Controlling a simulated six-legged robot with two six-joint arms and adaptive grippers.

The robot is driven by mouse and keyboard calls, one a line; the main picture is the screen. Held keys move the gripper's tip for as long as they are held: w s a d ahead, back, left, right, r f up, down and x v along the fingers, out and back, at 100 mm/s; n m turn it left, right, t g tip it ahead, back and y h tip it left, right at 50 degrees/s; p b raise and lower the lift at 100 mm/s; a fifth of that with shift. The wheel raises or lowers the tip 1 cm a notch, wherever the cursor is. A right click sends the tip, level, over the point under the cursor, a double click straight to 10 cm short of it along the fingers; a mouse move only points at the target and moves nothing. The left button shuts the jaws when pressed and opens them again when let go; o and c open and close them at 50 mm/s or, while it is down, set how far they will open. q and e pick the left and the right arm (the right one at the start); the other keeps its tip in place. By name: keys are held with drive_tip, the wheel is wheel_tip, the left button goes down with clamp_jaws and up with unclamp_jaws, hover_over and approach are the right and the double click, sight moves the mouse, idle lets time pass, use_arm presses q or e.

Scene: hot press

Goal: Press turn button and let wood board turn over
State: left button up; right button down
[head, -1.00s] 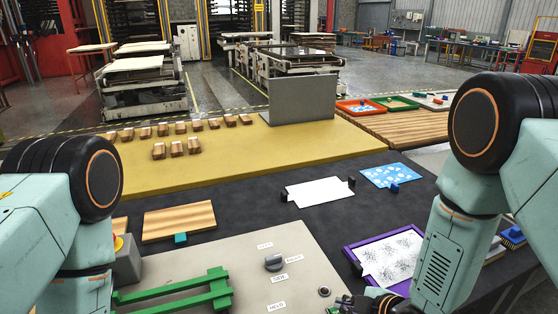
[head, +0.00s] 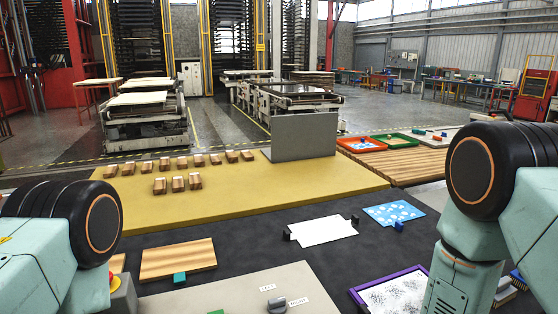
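A wood board (head: 178,259) with striped grain lies flat on the dark table at left, with a small teal block (head: 180,279) at its front edge. A grey turn knob (head: 277,304) sits on the beige panel (head: 225,290) at the bottom edge, beside small white labels. The lower part of the panel is out of frame. My two arms stand at the left and right sides, but both grippers are below the picture. A yellow and red button (head: 115,280) is partly hidden behind my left arm.
Several small wood blocks (head: 178,184) and an upright grey plate (head: 304,137) stand on the yellow table (head: 250,204). A white sheet (head: 322,231), a blue patterned sheet (head: 393,213) and a purple-framed tray (head: 361,295) lie on the dark table.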

drive_tip(key=shift+d, duration=0.15)
drive_tip(key=shift+s+d, duration=0.1)
drive_tip(key=shift+d, duration=0.05)
